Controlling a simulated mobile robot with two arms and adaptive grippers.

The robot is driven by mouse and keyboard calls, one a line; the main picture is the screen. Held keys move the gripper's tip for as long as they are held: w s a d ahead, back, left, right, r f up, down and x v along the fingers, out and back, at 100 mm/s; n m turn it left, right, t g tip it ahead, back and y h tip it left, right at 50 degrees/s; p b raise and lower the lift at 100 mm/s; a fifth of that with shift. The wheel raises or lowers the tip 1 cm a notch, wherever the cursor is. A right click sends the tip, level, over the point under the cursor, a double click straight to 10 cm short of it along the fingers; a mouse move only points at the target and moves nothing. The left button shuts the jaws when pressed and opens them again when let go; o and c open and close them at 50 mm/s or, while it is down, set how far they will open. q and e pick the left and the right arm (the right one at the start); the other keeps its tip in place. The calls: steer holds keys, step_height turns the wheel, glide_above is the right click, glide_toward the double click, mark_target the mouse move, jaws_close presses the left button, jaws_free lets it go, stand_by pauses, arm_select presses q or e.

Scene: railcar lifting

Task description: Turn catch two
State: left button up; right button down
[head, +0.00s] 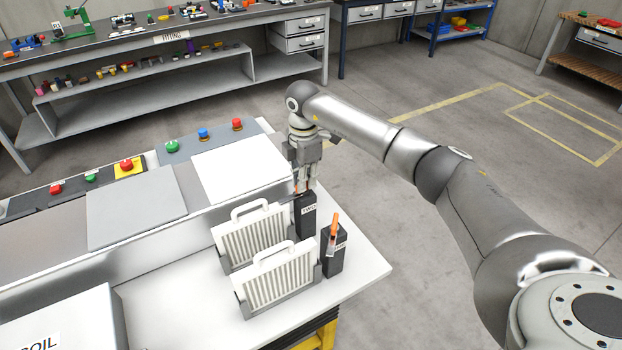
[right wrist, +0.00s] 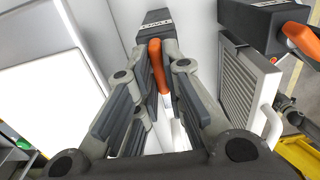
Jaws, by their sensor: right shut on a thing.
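Catch two is a dark block (head: 306,222) with a white label at the back right of the bench. In the right wrist view its block (right wrist: 152,22) shows a label reading TWO upside down, and its orange lever (right wrist: 155,66) lies between my fingers. My right gripper (head: 305,186) reaches down from above and is shut on that lever. The gripper hides most of the lever in the head view. A second dark catch (head: 333,262) stands nearer, with its orange lever (head: 334,226) upright. My left gripper is not in view.
Two ribbed white panels with handles, a rear one (head: 252,238) and a front one (head: 275,282), stand left of the catches. A white box (head: 60,325) is at the front left. Coloured buttons (head: 203,133) line the bench back. The floor to the right is clear.

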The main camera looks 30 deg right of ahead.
steer(key=shift+d, duration=0.1)
stand_by(0.3)
steer(key=c, duration=1.5)
jaws_free()
steer(key=shift+r, duration=0.15)
step_height(320, 180, up, 12)
steer(key=shift+f, duration=0.1)
steer(key=shift+f, duration=0.15)
